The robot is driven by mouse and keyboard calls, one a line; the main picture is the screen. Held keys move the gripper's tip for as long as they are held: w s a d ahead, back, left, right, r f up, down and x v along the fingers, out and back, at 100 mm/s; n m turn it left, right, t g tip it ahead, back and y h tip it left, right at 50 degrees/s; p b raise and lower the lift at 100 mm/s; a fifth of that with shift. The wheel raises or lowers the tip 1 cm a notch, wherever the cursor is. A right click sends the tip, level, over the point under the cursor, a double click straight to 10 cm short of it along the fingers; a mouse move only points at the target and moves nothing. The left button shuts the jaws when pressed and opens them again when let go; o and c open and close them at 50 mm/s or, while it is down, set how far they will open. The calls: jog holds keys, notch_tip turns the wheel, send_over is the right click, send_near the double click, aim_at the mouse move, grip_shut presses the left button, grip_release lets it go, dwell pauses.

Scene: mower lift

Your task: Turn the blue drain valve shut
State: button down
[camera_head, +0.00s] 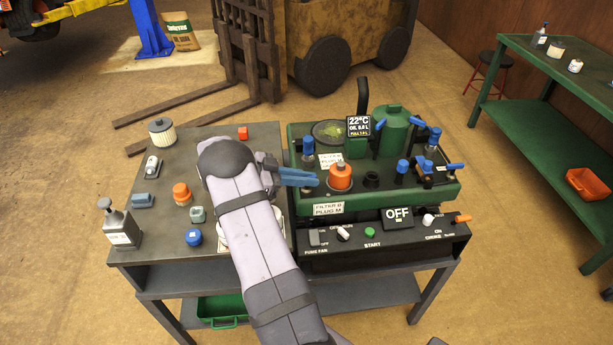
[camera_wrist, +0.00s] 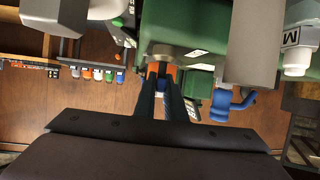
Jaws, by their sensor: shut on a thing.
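My gripper (camera_head: 312,180) reaches in from the left over the near left edge of the green tray. Its blue fingers are close together; in the wrist view the fingertips (camera_wrist: 161,78) meet in front of something orange. What is clamped is mostly hidden, seemingly blue valve hardware. An orange cap (camera_head: 340,179) stands just right of the fingertips. A blue-topped post (camera_head: 308,145) stands behind them. A blue lever (camera_wrist: 232,104) shows right of the fingers in the wrist view, apart from them. I cannot tell how far the drain valve is turned.
The green tray (camera_head: 395,198) also carries several blue handles on the right, a green canister (camera_head: 394,128) and a display (camera_head: 359,127). A control panel with an OFF screen (camera_head: 398,215) is in front. Loose parts and a pump bottle (camera_head: 120,228) stand on the left bench.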

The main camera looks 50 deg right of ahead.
jog(key=shift+m+g+y, duration=0.6)
jog(key=shift+m+g, duration=0.1)
jog(key=shift+s, duration=0.1)
jog(key=c, duration=1.8)
grip_release()
jog(key=shift+b, duration=0.3)
jog(key=b+v, duration=0.2)
jog(key=v, duration=0.5)
jog(key=shift+w+r, duration=0.1)
jog(key=shift+w, duration=0.15)
jog(key=shift+r+p, duration=8.1)
jog(key=shift+r, duration=1.9)
